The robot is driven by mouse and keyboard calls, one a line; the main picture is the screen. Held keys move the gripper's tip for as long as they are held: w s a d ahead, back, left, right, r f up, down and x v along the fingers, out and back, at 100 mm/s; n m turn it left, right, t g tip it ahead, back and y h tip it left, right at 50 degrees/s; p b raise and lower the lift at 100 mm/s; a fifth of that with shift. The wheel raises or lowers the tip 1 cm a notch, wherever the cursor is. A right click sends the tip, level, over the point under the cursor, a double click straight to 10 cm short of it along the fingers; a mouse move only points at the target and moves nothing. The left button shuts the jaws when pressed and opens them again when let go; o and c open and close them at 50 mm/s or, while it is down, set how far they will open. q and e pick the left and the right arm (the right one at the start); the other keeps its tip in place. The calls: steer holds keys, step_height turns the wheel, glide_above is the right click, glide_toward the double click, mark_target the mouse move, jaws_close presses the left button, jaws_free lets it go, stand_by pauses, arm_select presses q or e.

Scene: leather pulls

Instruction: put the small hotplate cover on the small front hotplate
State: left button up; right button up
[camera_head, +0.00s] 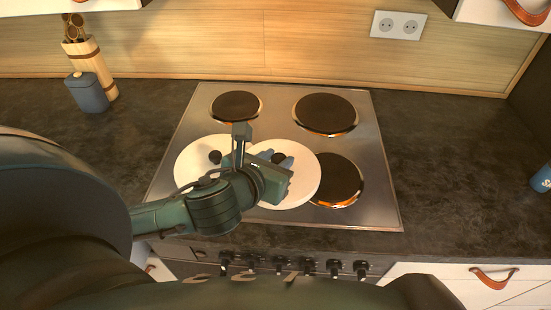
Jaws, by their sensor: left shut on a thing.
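My left gripper (262,160) is over the front middle of the steel hob (378,208), shut on the small hotplate cover (302,184), a round white disc with a dark knob (279,158). The fingers partly hide the cover and its grip point. In the picture this cover overlaps the left part of the small front hotplate (340,178), a dark disc with an orange-lit rim at front right. I cannot tell the cover's height above the hob. My right gripper is not in view.
Another white cover (190,168) with a dark knob lies at front left of the hob, partly behind my gripper. Two bare hotplates are at the back, left (237,105) and right (325,113). A blue-grey jar (88,93) stands far left. The counter right of the hob (450,170) is mostly clear.

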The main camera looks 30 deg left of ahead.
mark_target(302, 161)
arm_select(q)
steer(key=shift+n+y, duration=0.5)
steer(key=w+d, duration=0.2)
steer(key=w, duration=0.1)
steer(key=w+d, duration=0.1)
steer(key=w, duration=0.1)
steer(key=shift+d+f+p, duration=0.25)
steer(key=shift+f+p, duration=0.1)
steer(key=w+d, duration=0.4)
steer(key=d, duration=0.1)
steer(key=shift+w+d+f, duration=0.2)
steer(key=shift+f, duration=2.4)
steer(key=shift+c, duration=0.2)
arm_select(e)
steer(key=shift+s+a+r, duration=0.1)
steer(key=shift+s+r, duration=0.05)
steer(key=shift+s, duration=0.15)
arm_select(q)
steer(key=shift+f, duration=0.2)
steer(key=shift+f, duration=0.2)
steer(key=o, duration=1.1)
